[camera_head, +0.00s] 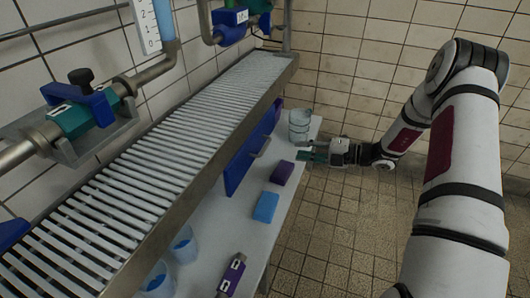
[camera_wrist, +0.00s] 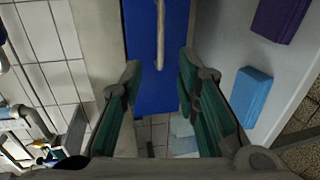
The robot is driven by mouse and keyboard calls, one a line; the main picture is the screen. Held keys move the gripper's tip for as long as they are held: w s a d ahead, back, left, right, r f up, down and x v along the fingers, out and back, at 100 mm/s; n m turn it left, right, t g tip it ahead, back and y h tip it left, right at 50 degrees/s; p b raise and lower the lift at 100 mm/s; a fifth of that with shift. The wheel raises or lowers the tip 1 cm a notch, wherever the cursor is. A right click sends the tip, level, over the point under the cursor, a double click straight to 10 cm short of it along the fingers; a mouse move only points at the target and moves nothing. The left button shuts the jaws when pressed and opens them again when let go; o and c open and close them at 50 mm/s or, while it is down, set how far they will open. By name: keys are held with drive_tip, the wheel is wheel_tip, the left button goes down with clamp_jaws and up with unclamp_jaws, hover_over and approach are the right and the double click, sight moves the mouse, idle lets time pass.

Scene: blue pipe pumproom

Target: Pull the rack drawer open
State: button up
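The rack drawer has a blue front (camera_head: 240,165) that hangs under the slatted rack (camera_head: 160,140), above the grey shelf. Its pale bar handle (camera_head: 262,148) stands out from the front. In the wrist view the blue front (camera_wrist: 143,60) fills the top middle, with the handle (camera_wrist: 160,35) running down its centre. My gripper (camera_head: 304,154) is to the right of the handle in the head view, pointing at it, with a gap between. In the wrist view my gripper (camera_wrist: 160,70) has its green-padded fingers apart. Nothing is between them, and the handle lies ahead of the fingertips.
On the shelf (camera_head: 225,225) sit a purple block (camera_head: 282,172), a light blue block (camera_head: 265,207), a clear container (camera_head: 299,124), a purple item (camera_head: 231,275) and blue-filled cups (camera_head: 184,244). Pipes with valves (camera_head: 80,112) line the left wall. Tiled floor (camera_head: 345,220) at right is clear.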

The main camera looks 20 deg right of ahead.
sight(266, 146)
drive_tip(key=b+x, duration=0.4)
drive_tip(key=x, duration=0.9)
drive_tip(key=shift+w+a+f, duration=0.15)
drive_tip(key=shift+w+a, duration=0.05)
drive_tip(key=shift+w, duration=0.1)
clamp_jaws()
